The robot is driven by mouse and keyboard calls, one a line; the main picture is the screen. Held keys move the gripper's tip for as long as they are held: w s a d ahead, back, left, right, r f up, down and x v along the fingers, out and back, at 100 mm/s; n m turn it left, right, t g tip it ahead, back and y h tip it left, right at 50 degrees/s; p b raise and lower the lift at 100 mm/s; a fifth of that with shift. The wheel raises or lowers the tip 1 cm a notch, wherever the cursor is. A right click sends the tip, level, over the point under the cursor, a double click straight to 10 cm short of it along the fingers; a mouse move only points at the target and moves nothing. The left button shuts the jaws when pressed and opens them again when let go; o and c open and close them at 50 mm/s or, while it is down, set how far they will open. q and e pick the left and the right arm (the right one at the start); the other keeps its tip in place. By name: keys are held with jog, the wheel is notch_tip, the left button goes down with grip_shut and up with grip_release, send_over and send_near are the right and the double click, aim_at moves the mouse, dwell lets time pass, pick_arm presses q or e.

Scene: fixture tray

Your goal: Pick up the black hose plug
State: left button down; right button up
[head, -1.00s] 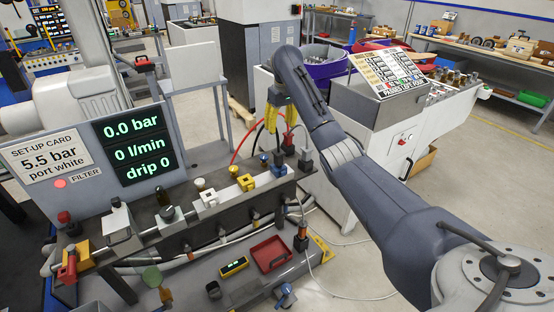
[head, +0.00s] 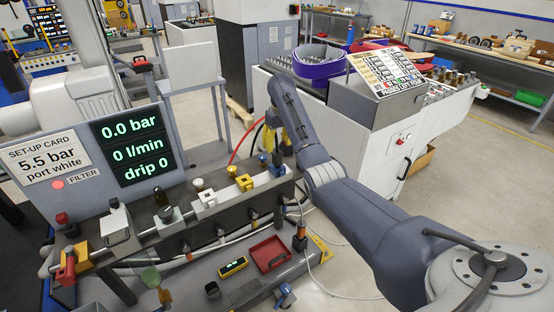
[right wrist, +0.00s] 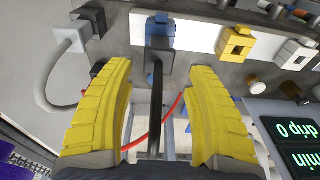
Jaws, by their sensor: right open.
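The black hose plug (right wrist: 160,62) sits at the blue fitting (right wrist: 159,25) on the valve rail in the right wrist view, with its black hose (right wrist: 157,105) running back between my fingers. In the head view the blue fitting (head: 277,170) is at the right end of the rail, and the plug there is largely covered by my gripper. My right gripper (right wrist: 155,75) is open, its yellow fingers on either side of the hose and plug with visible gaps. It also shows in the head view (head: 285,137), above the rail's right end. My left gripper is in neither view.
A yellow valve block (head: 244,183) and a white one (head: 207,199) stand left of the blue fitting. A red hose (right wrist: 165,118) runs behind the fingers. A grey hose plug (right wrist: 68,40) is beside the left finger. A red tray (head: 270,253) lies below.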

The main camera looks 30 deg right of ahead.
aim_at(277, 159)
jog(key=shift+w+d+f, duration=0.1)
jog(key=shift+w+f, duration=0.1)
jog(key=shift+f, duration=1.9)
jog(key=shift+w+f, duration=0.2)
jog(key=shift+f, duration=1.9)
jog(key=shift+c, duration=0.3)
